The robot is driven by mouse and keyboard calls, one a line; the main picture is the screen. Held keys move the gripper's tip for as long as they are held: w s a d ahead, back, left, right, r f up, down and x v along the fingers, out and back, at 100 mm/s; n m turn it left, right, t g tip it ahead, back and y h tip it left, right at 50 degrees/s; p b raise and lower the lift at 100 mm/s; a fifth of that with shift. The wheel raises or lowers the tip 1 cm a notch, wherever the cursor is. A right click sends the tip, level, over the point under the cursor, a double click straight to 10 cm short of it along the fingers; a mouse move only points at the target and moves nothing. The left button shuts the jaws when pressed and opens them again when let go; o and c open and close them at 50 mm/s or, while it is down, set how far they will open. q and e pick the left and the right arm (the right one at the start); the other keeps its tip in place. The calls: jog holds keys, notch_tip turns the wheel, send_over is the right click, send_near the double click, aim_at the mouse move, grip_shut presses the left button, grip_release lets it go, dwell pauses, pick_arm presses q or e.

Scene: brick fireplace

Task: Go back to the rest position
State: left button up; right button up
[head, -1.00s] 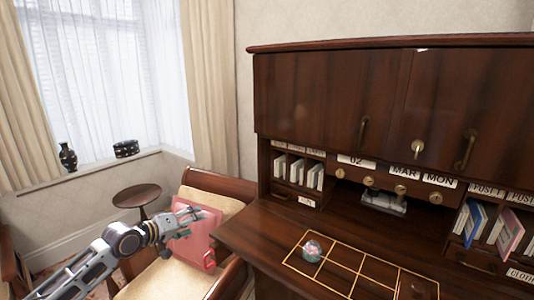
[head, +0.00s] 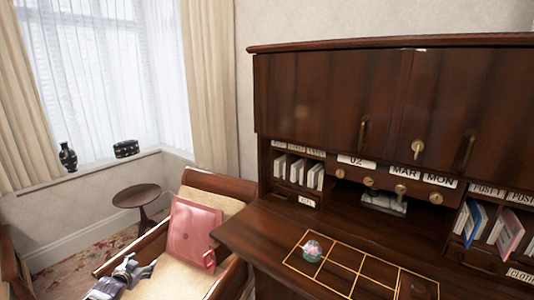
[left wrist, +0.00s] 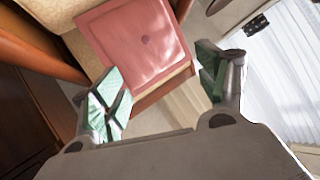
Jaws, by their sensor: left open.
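My left gripper (head: 132,270) is low at the lower left of the head view, in front of the wooden armchair (head: 215,181). In the left wrist view its two green-padded fingers (left wrist: 161,75) stand wide apart with nothing between them. A flat pink square case (head: 192,235) leans on the chair's cream seat, apart from the gripper. The case also shows in the left wrist view (left wrist: 140,40), beyond the fingers. My right gripper is in neither view.
A dark wooden desk (head: 250,233) fills the right, with a gold-lined grid and a small glass globe (head: 312,250) on its top. A small round table (head: 137,195) stands left of the chair. The windowsill holds a black vase (head: 68,156).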

pick_arm(q)
jog(key=s+f+g, duration=0.1)
jog(key=s+f, duration=0.5)
jog(key=f, duration=0.3)
jog(key=s+f+g+y, duration=0.1)
jog(key=s+f+g, duration=0.1)
jog(key=s+f, duration=0.5)
jog(key=s+f+g, duration=0.1)
jog(key=s+f, duration=0.3)
jog(key=f, duration=0.6)
jog(key=s+d+f+g, duration=0.2)
jog(key=s+d+f, duration=0.1)
jog(key=s+f, duration=0.5)
jog(key=s+d+f+g, duration=0.2)
jog(key=s+d+f, duration=0.3)
jog(key=s, duration=0.5)
jog(key=s+d+f+g+h, duration=0.1)
jog(key=s+d+f, duration=0.2)
jog(key=s, duration=0.7)
jog(key=s+d+f+g, duration=0.1)
jog(key=s+d+f, duration=0.2)
jog(key=s+d, duration=0.5)
jog(key=s+d+f+g+h, duration=0.1)
jog(key=s+d+f, duration=0.2)
jog(key=s, duration=0.9)
jog(key=d, duration=0.3)
jog(key=shift+d+f+n+g+h, duration=0.15)
jog(key=shift+f+n+g+h, duration=0.05)
jog(key=shift+n+g+h, duration=0.1)
